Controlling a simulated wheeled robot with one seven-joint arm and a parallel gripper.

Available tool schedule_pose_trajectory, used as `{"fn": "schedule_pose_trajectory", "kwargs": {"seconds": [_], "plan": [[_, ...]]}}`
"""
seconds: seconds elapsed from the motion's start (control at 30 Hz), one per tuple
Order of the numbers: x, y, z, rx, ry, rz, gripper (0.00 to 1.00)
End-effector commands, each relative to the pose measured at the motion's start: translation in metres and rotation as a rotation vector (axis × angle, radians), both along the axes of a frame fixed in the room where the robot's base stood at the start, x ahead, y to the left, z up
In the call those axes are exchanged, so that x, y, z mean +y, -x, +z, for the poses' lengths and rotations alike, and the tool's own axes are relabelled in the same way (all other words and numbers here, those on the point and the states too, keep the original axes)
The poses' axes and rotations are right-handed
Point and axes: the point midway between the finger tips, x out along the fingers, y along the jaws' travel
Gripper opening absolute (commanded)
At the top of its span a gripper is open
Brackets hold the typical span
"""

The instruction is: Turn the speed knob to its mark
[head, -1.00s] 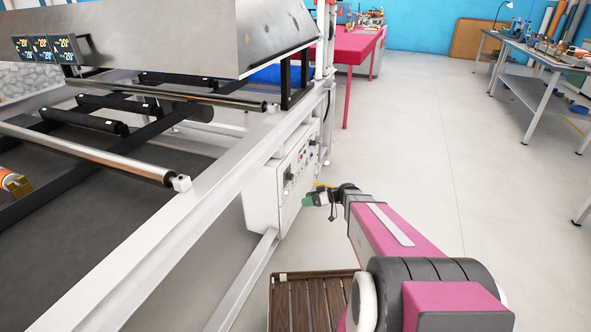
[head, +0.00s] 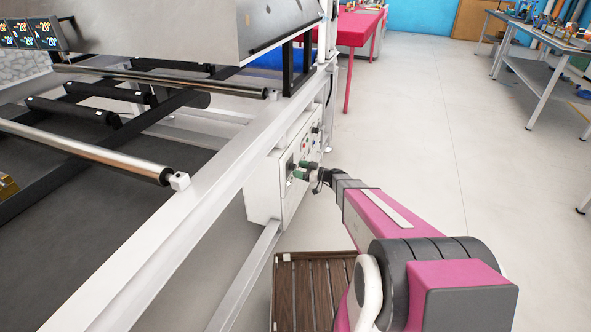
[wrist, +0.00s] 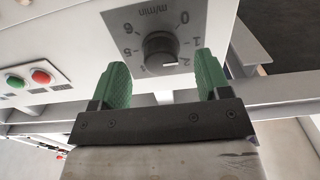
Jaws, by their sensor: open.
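The speed knob (wrist: 159,50) is a round black knob on a pale panel in the wrist view. Its "m/min" scale appears upside down, with 0 and 1 at the right and 5 and 6 at the left. A small white line shows near the knob's lower right; I cannot tell for sure whether it is the pointer or the mark. My gripper (wrist: 162,62) is open, with its green fingers left and right of the knob and no visible contact. In the head view my gripper (head: 302,171) is at the front of the white control box (head: 263,192).
A green button (wrist: 15,80) and a red button (wrist: 41,76) sit left of the knob in the wrist view. The machine's white frame rail (head: 215,175) runs above the box. A brown slatted crate (head: 300,290) stands on the floor below my arm.

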Motion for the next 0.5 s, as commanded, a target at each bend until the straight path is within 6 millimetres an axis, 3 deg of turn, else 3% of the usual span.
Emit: {"fn": "schedule_pose_trajectory", "kwargs": {"seconds": [0.2,0.5], "plan": [[0.019,-0.008,0.000,0.000,0.000,0.000,0.70],[0.023,-0.010,0.000,0.000,0.000,-0.001,0.70]]}}
